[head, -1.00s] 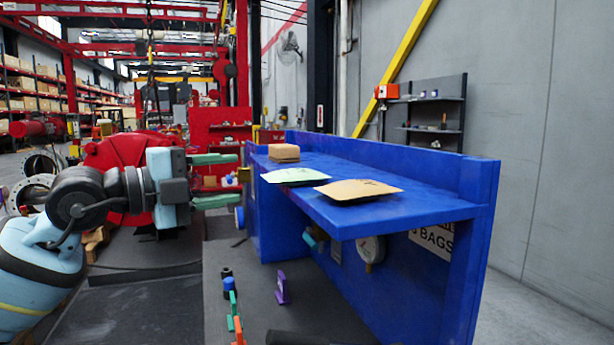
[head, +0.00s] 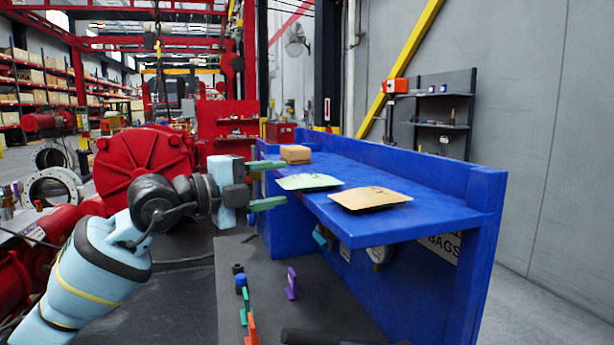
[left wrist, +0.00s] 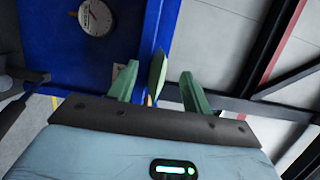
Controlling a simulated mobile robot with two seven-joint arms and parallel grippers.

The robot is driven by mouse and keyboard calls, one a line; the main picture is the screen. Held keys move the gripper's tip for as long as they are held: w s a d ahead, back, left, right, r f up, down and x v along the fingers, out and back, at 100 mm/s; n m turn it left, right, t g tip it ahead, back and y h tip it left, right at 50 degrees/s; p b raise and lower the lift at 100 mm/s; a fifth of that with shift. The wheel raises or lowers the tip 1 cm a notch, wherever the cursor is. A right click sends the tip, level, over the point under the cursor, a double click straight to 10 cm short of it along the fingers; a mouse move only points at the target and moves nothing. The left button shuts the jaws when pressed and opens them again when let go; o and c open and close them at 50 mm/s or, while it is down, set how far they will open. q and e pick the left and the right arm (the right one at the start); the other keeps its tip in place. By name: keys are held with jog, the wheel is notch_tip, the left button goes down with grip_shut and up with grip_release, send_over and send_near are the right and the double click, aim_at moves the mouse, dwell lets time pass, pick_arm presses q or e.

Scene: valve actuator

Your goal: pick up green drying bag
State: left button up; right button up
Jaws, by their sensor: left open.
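The green drying bag (head: 311,182) lies flat on the blue shelf (head: 340,216), with its left edge over the shelf's front edge. My left gripper (head: 285,183) is open at the bag's left end, one finger above the bag's level and one below. In the left wrist view the bag (left wrist: 157,70) shows edge-on between the two open fingers of the gripper (left wrist: 160,69). No clear contact shows. My right gripper is not in view.
A tan bag (head: 370,198) lies on the shelf just right of the green one. A small brown box (head: 295,154) sits behind it. A gauge (head: 379,256) hangs under the shelf. Small coloured parts, including a purple one (head: 292,283), stand on the grey surface below.

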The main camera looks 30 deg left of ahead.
pick_arm(q)
jog(key=shift+x, duration=0.8)
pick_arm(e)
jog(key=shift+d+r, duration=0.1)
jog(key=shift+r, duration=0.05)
pick_arm(q)
jog(key=shift+s, duration=0.1)
